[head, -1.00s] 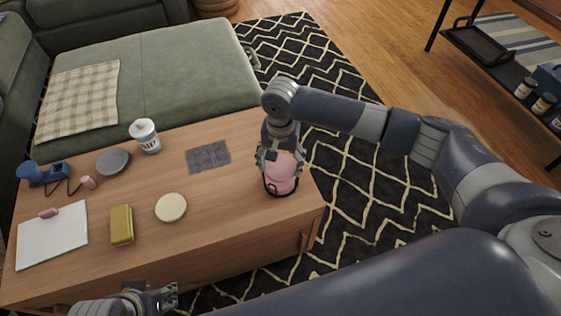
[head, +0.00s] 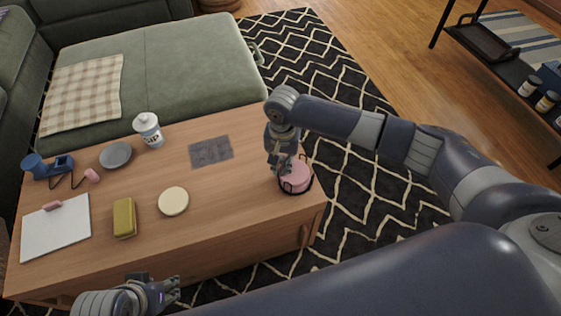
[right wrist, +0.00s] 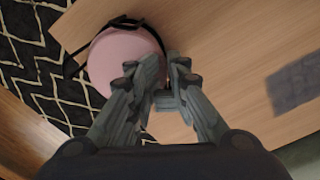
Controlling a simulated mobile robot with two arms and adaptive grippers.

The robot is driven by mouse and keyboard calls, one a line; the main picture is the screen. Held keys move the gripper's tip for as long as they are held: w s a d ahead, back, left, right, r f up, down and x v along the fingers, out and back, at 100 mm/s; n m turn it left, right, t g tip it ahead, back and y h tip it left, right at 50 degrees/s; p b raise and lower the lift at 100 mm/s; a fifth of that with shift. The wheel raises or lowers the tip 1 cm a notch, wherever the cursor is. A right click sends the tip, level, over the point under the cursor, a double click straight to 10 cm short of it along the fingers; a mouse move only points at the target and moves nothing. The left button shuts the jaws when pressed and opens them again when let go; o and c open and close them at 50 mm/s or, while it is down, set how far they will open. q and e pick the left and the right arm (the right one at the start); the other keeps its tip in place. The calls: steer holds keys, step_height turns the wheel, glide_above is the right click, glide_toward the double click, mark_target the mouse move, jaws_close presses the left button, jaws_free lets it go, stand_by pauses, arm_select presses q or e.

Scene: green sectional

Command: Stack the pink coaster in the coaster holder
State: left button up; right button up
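The pink coaster (head: 295,176) lies in the black wire coaster holder (head: 296,192) at the right end of the wooden coffee table. In the right wrist view, the pink disc (right wrist: 118,66) has the holder's dark bars (right wrist: 72,67) around it. My right gripper (head: 280,171) is at the left side of the holder, with its fingers low beside the coaster. The right wrist view shows a narrow gap between its fingertips (right wrist: 165,68) and no coaster between them. My left gripper (head: 173,289) is open and empty by the table's front edge.
On the table (head: 240,205) are a cream disc (head: 173,201), a yellow block (head: 124,218), a grey disc (head: 116,155), a white jar (head: 148,131), a grey mat (head: 211,151), a clipboard (head: 57,230) and a blue item (head: 50,168). The sofa (head: 190,65) stands behind.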

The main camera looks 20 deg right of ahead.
steer(key=o, duration=0.5)
steer(key=shift+s+d+f, duration=0.25)
steer(key=shift+s+f, duration=0.05)
steer(key=shift+f, duration=0.2)
steer(key=shift+c, duration=0.2)
steer(key=shift+r, duration=0.15)
steer(key=shift+r, duration=0.15)
step_height(320, 180, up, 12)
steer(key=shift+w+a, duration=0.1)
